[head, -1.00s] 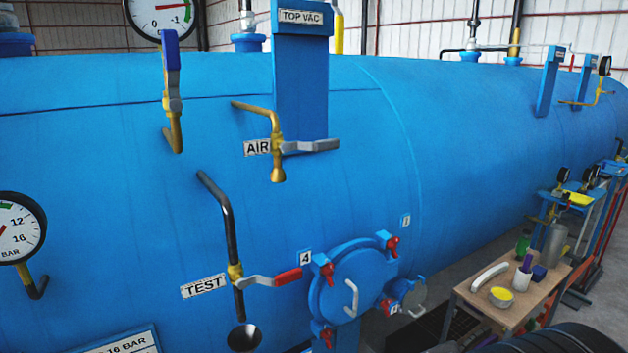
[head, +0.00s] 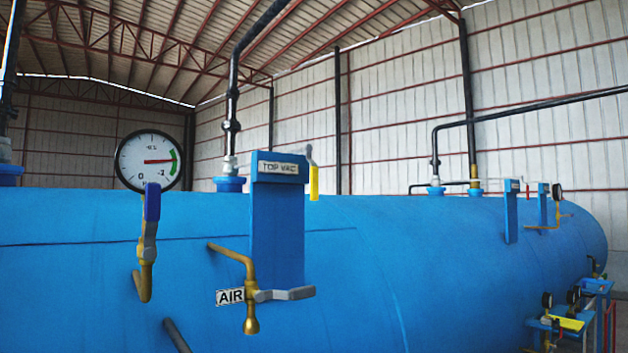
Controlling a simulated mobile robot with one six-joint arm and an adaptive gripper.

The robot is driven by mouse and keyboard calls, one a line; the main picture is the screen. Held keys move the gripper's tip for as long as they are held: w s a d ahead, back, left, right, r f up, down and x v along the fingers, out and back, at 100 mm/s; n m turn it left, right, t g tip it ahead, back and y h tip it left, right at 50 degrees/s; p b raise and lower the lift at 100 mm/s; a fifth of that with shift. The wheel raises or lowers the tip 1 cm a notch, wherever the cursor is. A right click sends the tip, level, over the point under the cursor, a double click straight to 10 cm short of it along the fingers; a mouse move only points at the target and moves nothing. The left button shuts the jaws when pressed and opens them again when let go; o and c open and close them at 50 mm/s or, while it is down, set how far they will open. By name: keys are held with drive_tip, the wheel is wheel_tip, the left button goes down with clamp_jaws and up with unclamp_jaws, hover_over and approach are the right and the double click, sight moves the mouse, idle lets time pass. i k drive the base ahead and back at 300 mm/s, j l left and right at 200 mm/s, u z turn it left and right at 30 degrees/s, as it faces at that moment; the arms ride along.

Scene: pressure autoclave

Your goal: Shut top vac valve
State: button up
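A blue bracket with a TOP VAC label (head: 278,168) stands on top of the blue autoclave vessel (head: 420,260). A valve handle with a yellow grip (head: 314,183) hangs down just right of the label, its grey upper part (head: 309,154) partly behind the bracket. The valve body behind the bracket is hidden. My gripper is not in view.
Left of the bracket are a round gauge (head: 149,160) and a blue-handled valve (head: 151,203). A brass AIR valve with a grey lever (head: 285,294) sits below the bracket. A black pipe (head: 233,100) rises behind it. More brackets (head: 511,212) stand farther right.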

sight(314, 170)
drive_tip(key=i+j+z, duration=0.1)
drive_tip(key=i+j, duration=0.25)
drive_tip(key=i, duration=0.15)
drive_tip(key=i+j, duration=0.35)
drive_tip(key=i+l+z, duration=0.15)
drive_tip(key=j+u, duration=0.1)
drive_tip(key=k+j, duration=0.05)
